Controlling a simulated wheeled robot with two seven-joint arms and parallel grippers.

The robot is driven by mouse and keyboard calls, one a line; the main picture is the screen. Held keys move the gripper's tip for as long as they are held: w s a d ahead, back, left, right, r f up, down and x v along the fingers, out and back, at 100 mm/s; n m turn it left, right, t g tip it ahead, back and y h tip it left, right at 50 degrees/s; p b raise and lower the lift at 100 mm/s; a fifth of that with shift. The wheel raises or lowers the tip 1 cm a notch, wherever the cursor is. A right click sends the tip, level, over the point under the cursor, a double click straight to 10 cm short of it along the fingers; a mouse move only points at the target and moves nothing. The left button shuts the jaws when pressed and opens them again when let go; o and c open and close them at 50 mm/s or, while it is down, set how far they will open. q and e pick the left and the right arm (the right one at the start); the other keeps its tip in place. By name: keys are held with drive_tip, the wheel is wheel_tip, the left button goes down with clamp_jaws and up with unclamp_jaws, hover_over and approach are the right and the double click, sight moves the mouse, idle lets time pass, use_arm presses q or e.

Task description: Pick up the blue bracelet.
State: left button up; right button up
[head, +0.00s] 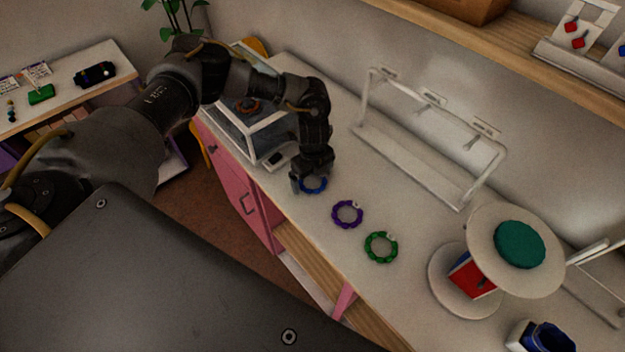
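The blue bracelet (314,186) lies at the left end of a row of three bracelets on the white counter (410,290). My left gripper (308,184) is directly over it, pointing down, and hides its upper part. The fingertips are at about the bracelet's height. I cannot tell whether they touch it or how far apart they are. The purple bracelet (347,214) and the green bracelet (381,247) lie to its right, apart from it. My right gripper is not in view.
A glass-sided case (262,140) stands just left of my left gripper. A white rack (420,160) stands behind the bracelets. A round two-tier stand (485,245) with a green disc is at the right. The pink cabinet front (240,190) drops off at the counter's near edge.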

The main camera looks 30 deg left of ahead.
use_arm(q)
drive_tip(key=c, duration=0.9)
drive_tip(key=shift+r+b, duration=0.5)
drive_tip(key=shift+b, duration=0.1)
drive_tip(key=r, duration=0.1)
drive_tip(key=r+b, duration=0.1)
drive_tip(key=shift+s+a+r, duration=0.15)
drive_tip(key=shift+s+r, duration=0.25)
drive_tip(key=s+a+r+b, duration=0.1)
drive_tip(key=s+r, duration=0.2)
drive_tip(key=s, duration=0.1)
drive_tip(key=s+a+r+b, duration=0.1)
drive_tip(key=s+a+r, duration=0.1)
drive_tip(key=s+r, duration=0.1)
drive_tip(key=s+a+r+b, duration=0.1)
drive_tip(key=s+r, duration=0.2)
drive_tip(key=s, duration=0.2)
drive_tip(key=shift+s+a+r, duration=0.1)
drive_tip(key=shift+s+a, duration=0.05)
drive_tip(key=shift+s, duration=0.1)
